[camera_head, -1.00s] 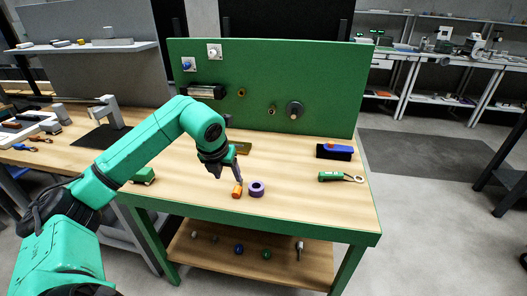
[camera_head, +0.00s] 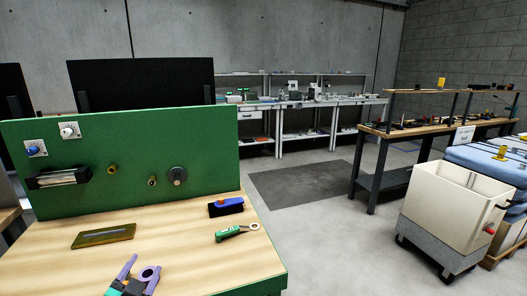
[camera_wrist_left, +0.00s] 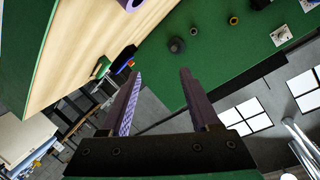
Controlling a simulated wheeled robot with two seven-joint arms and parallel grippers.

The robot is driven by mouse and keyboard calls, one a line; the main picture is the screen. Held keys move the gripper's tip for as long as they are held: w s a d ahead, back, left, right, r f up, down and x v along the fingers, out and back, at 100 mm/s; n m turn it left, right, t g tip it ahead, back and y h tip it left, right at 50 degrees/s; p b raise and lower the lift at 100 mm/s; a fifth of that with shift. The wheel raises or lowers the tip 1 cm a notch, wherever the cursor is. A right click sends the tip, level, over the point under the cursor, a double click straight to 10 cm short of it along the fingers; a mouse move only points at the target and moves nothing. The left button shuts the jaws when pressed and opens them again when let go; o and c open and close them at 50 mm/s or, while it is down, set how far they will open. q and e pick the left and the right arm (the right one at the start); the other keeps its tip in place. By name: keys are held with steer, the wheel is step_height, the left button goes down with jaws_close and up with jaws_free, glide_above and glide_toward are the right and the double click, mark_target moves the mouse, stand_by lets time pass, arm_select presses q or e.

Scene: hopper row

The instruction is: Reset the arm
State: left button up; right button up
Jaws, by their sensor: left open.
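My left gripper (camera_head: 127,277) is at the bottom edge of the head view, over the near part of the wooden bench top (camera_head: 190,250). Its arm is cut off by the frame. In the left wrist view its two purple-grey fingers (camera_wrist_left: 158,75) stand wide apart with nothing between them. My right gripper is in neither view.
A green panel (camera_head: 120,140) with knobs and fittings stands behind the bench top. A brown plate (camera_head: 104,236), a blue brush-like block (camera_head: 226,206) and a green tool (camera_head: 236,231) lie there. A cream bin (camera_head: 452,205) stands far right, with open floor (camera_head: 305,220) between.

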arm_select(q)
steer(key=s+d+f+n+g+h, duration=0.25)
steer(key=s+f+g, duration=0.35)
steer(key=s+f, duration=0.35)
steer(key=s+d+f+n+g+h, duration=0.1)
steer(key=s+d+f+g, duration=0.2)
steer(key=s+f+g, duration=0.5)
steer(key=s+f+t+p, duration=0.1)
steer(key=s+f, duration=0.1)
steer(key=f, duration=1)
steer(key=s+f, duration=0.2)
steer(key=f, duration=1.1)
steer(key=s+a+f+g+p, duration=0.1)
steer(key=s+a+f, duration=0.2)
steer(key=s+f, duration=0.9)
steer(key=s, duration=0.3)
steer(key=shift+s+a, duration=0.3)
steer(key=shift+a, duration=0.1)
steer(key=shift+m+y, duration=0.25)
